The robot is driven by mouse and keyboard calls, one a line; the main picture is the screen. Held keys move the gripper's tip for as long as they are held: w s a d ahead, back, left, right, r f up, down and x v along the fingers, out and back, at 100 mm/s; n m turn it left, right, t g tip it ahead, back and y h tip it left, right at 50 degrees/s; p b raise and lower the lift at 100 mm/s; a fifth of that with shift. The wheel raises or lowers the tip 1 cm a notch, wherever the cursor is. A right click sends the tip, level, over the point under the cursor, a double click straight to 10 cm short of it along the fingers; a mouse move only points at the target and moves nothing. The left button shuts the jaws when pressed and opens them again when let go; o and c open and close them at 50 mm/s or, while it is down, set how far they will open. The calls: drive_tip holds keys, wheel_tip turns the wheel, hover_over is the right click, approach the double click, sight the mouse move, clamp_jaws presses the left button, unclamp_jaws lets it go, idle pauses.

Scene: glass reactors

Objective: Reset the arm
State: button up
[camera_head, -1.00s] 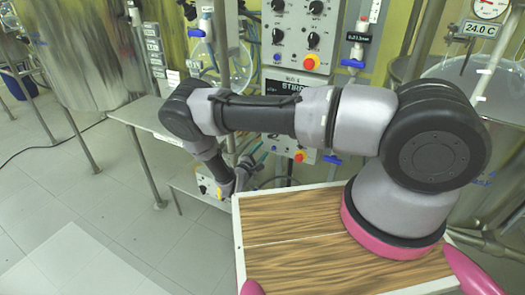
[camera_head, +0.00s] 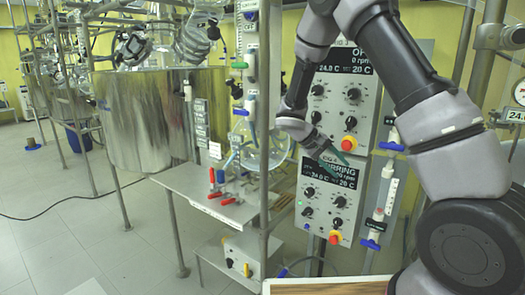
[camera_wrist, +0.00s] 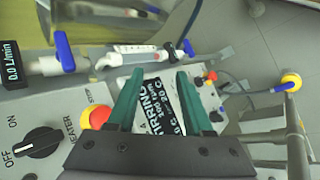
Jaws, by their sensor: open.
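My arm rises from its base at the lower right, bends at the top of the head view and comes down to my gripper (camera_head: 332,161). My gripper is in front of the control panels, near the gap between the upper panel (camera_head: 345,95) and the lower stirring panel (camera_head: 328,195). In the wrist view, the two green fingers of my gripper (camera_wrist: 160,82) stand apart with nothing between them. The panel with the word "STIRRING" (camera_wrist: 160,105) shows behind them. I cannot tell the exact distance from the fingers to the panel.
A round glass vessel (camera_head: 262,145) and a steel reactor tank (camera_head: 150,120) stand to the left. A metal shelf (camera_head: 205,190) holds red-handled and blue-handled valves. Flow meters with blue knobs (camera_head: 373,225) stand right of the panels. Grey floor (camera_head: 60,240) is open at lower left.

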drive_tip(key=s+r+m+t+y, duration=0.6)
drive_tip(key=s+r+y, duration=0.5)
drive_tip(key=s+r, duration=1.2)
wheel_tip(320, 180, up, 3)
drive_tip(key=shift+s+f+t, duration=0.1)
drive_tip(key=shift+s+t, duration=0.2)
drive_tip(key=shift+t, duration=0.1)
drive_tip(key=shift+d, duration=0.15)
